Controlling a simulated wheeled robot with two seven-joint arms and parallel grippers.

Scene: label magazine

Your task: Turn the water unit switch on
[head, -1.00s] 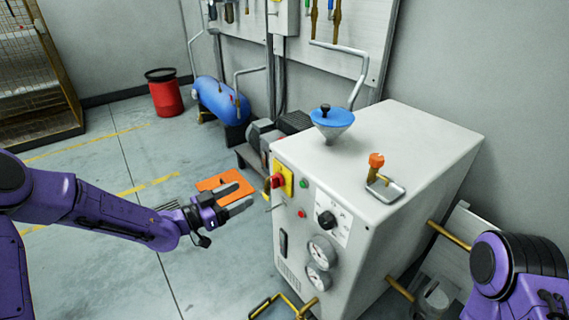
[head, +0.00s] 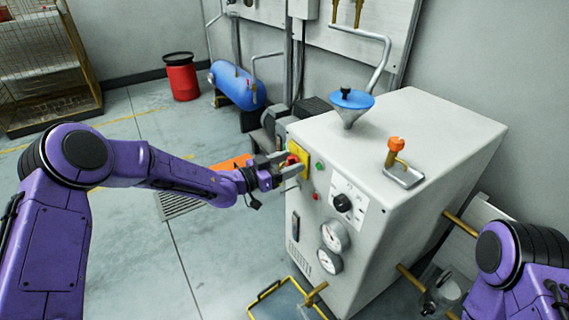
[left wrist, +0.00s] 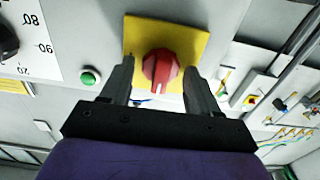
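The water unit is a white box-shaped cabinet (head: 400,150). Its switch is a red rotary knob (left wrist: 160,67) on a yellow plate (left wrist: 190,38), near the upper left of the front panel. In the head view the red knob (head: 293,160) is partly covered by my left gripper (head: 277,168). In the left wrist view my left gripper (left wrist: 160,85) is open, one finger on each side of the knob, with gaps between fingers and knob. A white mark shows on the knob's lower side. My right arm shows at the lower right; its gripper is out of view.
A green button (left wrist: 90,77) sits beside the yellow plate. A black dial (head: 342,203) and two gauges (head: 335,235) are lower on the panel. A blue funnel (head: 351,98) and orange-handled valve (head: 396,145) stand on top. Open floor (head: 215,270) lies left.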

